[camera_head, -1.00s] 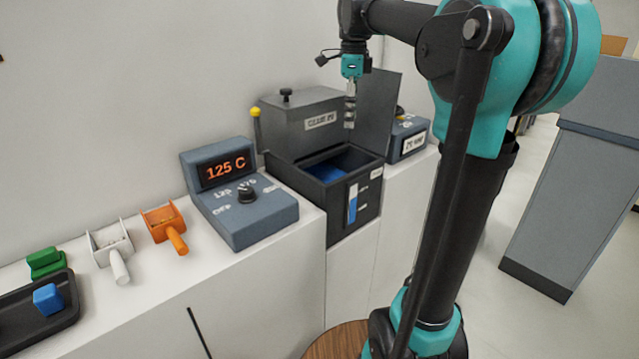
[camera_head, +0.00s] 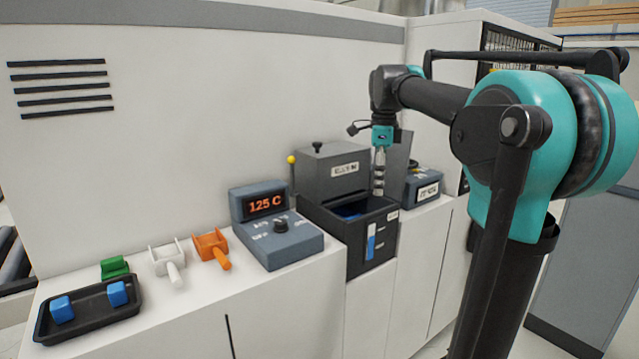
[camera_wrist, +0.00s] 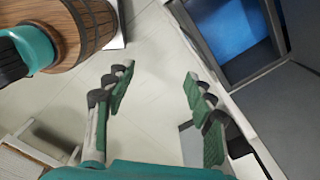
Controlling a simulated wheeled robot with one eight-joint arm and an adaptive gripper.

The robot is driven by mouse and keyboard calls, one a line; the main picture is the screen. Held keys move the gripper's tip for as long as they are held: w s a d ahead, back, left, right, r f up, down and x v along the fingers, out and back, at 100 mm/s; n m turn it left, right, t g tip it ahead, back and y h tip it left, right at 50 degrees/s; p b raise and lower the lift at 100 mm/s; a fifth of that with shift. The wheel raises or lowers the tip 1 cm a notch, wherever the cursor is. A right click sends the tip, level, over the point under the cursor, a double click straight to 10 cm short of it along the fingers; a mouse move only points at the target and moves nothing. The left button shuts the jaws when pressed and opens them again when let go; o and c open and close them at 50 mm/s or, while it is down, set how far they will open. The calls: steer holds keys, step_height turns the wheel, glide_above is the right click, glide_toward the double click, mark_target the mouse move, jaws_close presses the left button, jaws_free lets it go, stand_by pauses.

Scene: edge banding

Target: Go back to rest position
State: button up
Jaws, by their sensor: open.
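My gripper (camera_head: 379,172) hangs pointing down over the open dark glue box (camera_head: 371,252) in the head view, below my teal wrist. In the wrist view my gripper (camera_wrist: 160,90) has its two green-padded fingers spread wide with nothing between them. The floor shows between the fingers there. The box's lid stands raised behind my gripper.
A control box reading 125 C (camera_head: 276,226) stands left of the glue box. Orange (camera_head: 212,247), white (camera_head: 167,261) and green (camera_head: 114,267) scoops and a black tray (camera_head: 90,311) with blue blocks lie further left. A second box (camera_head: 423,186) stands right. A wooden barrel (camera_wrist: 95,30) shows in the wrist view.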

steer(key=s+d+f+n+t, duration=0.1)
steer(key=s+f+n, duration=0.6)
steer(key=f, duration=0.4)
steer(key=s+d+f+n+t, duration=0.1)
steer(key=s+f+n, duration=0.6)
steer(key=f, duration=0.4)
steer(key=s+d+f+n+t, duration=0.1)
steer(key=s+f+n+t, duration=0.1)
steer(key=s+f+n, duration=0.4)
step_height(320, 180, down, 6)
steer(key=shift+s+r+n, duration=0.25)
steer(key=shift+s+n, duration=0.15)
steer(key=shift+s, duration=0.2)
